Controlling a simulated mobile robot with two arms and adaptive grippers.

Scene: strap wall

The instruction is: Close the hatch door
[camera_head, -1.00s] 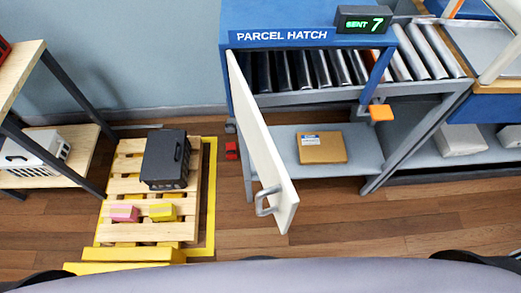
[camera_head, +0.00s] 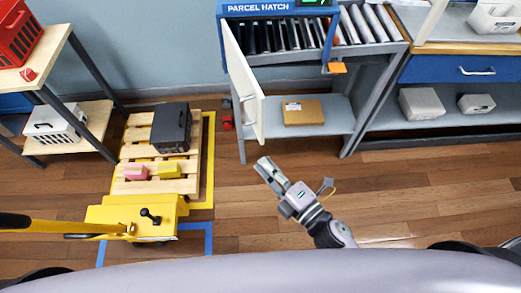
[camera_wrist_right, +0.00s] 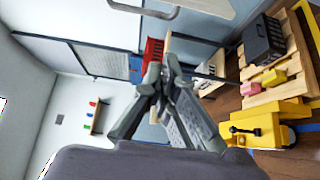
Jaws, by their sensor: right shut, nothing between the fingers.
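The white hatch door (camera_head: 243,80) stands swung open at the left side of the blue parcel hatch (camera_head: 268,8), jutting toward me. Its grey handle (camera_head: 247,107) is on the left face, near the free edge. My right gripper (camera_head: 262,163) is shut and empty, below the door's free edge in the head view and apart from it. In the right wrist view the shut fingertips (camera_wrist_right: 158,72) show below the grey handle (camera_wrist_right: 146,12) and a part of the white door (camera_wrist_right: 205,6). My left gripper is not in view.
A wooden pallet (camera_head: 130,187) with a dark crate (camera_head: 171,128) and small boxes stands left of the door, with a yellow pallet jack (camera_head: 130,220) in front. A brown parcel (camera_head: 303,112) lies on the shelf under the rollers (camera_head: 285,36). Floor around my right gripper is clear.

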